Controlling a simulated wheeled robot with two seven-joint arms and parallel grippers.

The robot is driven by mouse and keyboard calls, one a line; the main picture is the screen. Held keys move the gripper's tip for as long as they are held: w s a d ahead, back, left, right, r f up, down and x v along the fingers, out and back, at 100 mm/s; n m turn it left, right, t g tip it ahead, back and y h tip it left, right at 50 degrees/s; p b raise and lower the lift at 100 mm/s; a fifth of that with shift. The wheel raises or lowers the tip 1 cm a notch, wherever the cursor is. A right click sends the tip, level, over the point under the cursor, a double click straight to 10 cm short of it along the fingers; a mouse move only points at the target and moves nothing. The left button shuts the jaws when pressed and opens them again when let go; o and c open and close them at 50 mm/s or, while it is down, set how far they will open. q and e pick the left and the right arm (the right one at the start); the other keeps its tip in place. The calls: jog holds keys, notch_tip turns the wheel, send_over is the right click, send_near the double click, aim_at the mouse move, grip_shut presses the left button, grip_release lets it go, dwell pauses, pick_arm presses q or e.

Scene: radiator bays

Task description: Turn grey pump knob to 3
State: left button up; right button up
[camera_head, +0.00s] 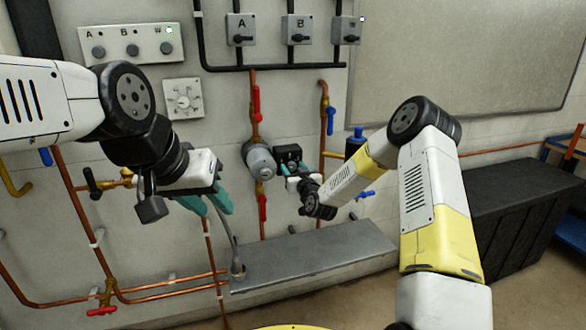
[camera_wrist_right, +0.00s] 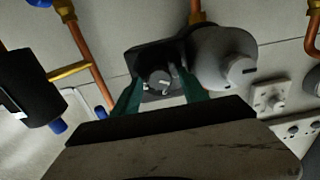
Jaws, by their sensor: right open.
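The grey pump (camera_head: 260,159) sits on a vertical copper pipe, with a black control box (camera_head: 288,152) on its right side. In the right wrist view the box's grey round knob (camera_wrist_right: 159,79) shows a pale mark; no numbers are legible. My right gripper (camera_wrist_right: 158,88) is open, with one teal finger on each side of the knob; I cannot tell whether they touch it. In the head view my right gripper (camera_head: 297,170) is at the box and hides the knob. My left gripper (camera_head: 212,206) is left of the pump, teal fingers apart and empty.
Red valve levers (camera_head: 256,103) are above and below the pump. A blue lever (camera_head: 331,120) is to its right. A grey ledge (camera_head: 310,255) lies below. A switch panel (camera_head: 130,44) and a dial plate (camera_head: 184,98) are upper left.

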jog(key=shift+w+a, duration=0.1)
jog(key=shift+w, duration=0.2)
grip_shut()
